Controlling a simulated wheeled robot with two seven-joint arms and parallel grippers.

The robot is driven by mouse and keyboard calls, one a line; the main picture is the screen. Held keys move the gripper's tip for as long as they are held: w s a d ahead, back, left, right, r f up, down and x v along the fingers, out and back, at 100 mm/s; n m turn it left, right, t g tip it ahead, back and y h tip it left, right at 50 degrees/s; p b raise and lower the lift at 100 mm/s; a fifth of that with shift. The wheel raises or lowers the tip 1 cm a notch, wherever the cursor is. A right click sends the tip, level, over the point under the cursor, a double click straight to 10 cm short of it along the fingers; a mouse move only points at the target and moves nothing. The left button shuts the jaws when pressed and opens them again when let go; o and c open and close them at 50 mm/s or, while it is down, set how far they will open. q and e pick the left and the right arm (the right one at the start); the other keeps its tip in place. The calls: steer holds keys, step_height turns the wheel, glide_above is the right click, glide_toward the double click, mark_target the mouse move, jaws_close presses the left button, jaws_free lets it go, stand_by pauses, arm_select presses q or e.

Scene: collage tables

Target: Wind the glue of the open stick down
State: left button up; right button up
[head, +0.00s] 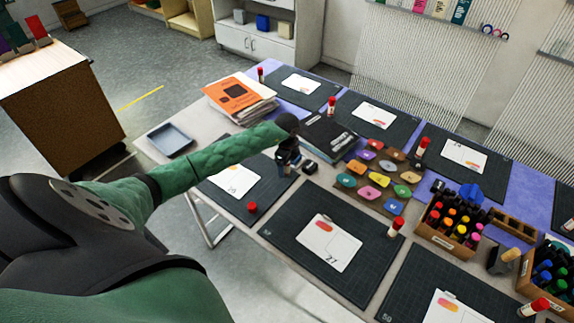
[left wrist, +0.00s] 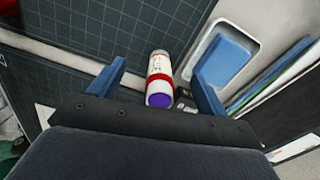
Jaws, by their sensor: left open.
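The open glue stick (left wrist: 159,78) shows in the left wrist view as a white and red tube with a purple end facing the camera. It lies between the two blue fingers of my left gripper (left wrist: 157,67), which are apart and do not visibly touch it. In the head view my left gripper (head: 287,165) is low over the table by the dark mat's right edge, and I cannot make out the stick there. A loose red cap (head: 251,207) sits on that mat. My right gripper is not in view.
Capped glue sticks (head: 394,228) stand on the other mats. A blue-grey tray (head: 170,139) and an orange-topped stack (head: 240,94) lie behind.

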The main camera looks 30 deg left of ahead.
arm_select(q)
steer(key=shift+r+p, duration=1.6)
steer(key=shift+r, duration=1.65)
